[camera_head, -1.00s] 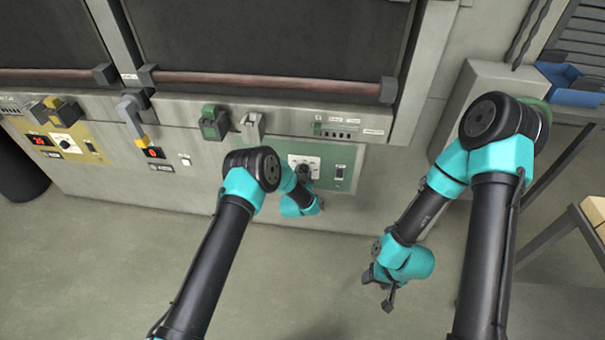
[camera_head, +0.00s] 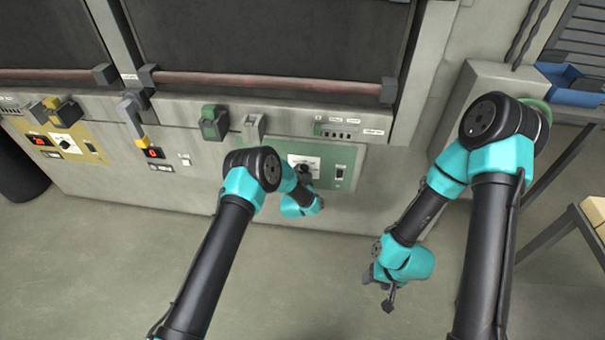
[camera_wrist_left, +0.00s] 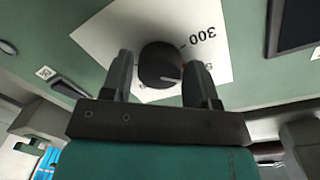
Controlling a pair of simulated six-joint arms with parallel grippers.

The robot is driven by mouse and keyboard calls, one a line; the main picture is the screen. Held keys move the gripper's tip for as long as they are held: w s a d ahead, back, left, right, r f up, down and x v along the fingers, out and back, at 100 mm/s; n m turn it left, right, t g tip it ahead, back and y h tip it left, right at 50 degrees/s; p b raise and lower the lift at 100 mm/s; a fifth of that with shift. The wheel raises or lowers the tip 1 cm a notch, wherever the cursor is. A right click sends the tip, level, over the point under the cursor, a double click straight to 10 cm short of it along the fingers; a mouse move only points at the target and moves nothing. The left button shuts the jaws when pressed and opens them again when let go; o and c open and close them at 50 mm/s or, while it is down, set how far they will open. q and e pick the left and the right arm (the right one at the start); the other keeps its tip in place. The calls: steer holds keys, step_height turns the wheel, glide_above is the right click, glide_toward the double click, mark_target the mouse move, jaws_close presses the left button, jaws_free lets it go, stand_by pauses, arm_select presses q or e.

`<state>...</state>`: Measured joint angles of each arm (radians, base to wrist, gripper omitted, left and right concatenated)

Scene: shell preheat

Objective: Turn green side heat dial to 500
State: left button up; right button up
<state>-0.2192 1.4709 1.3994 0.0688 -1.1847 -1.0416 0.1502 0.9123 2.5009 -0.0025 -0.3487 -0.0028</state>
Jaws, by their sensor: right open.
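The green side heat dial is a dark round knob (camera_wrist_left: 160,66) on a white plate (camera_wrist_left: 103,40) set in the green panel (camera_head: 346,159). An upside-down "300" shows beside the knob in the left wrist view; a 500 mark is not visible. A pale pointer line on the knob points to the lower right. My left gripper (camera_wrist_left: 160,75) has one finger on each side of the knob; I cannot tell whether both press on it. It also shows at the plate in the head view (camera_head: 303,172). My right gripper (camera_head: 388,296) is open and empty above the floor.
A yellow panel (camera_head: 85,143) with its own dial and red display is at the left. Green (camera_head: 213,123) and grey (camera_head: 253,127) latches sit above the green panel. A metal rack stands at the right. The floor in front is clear.

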arm_select(q)
steer(key=shift+o, duration=1.3)
steer(key=shift+s, duration=0.15)
steer(key=v, duration=1.7)
steer(key=shift+s, duration=0.1)
steer(key=s+a+f+n+g, duration=0.45)
steer(key=s+a+g, duration=0.35)
steer(key=a, duration=0.3)
steer(key=s+a+r+n+g, duration=0.1)
steer(key=s+a+n+g, duration=0.2)
steer(key=s, duration=0.6)
steer(key=s+a+r+n+g, duration=0.2)
steer(key=s+a+n+g, duration=0.2)
steer(key=s, duration=0.6)
steer(key=shift+s+a+g+h, duration=0.2)
steer(key=shift+a+g+h, duration=0.1)
steer(key=shift+a+g, duration=0.3)
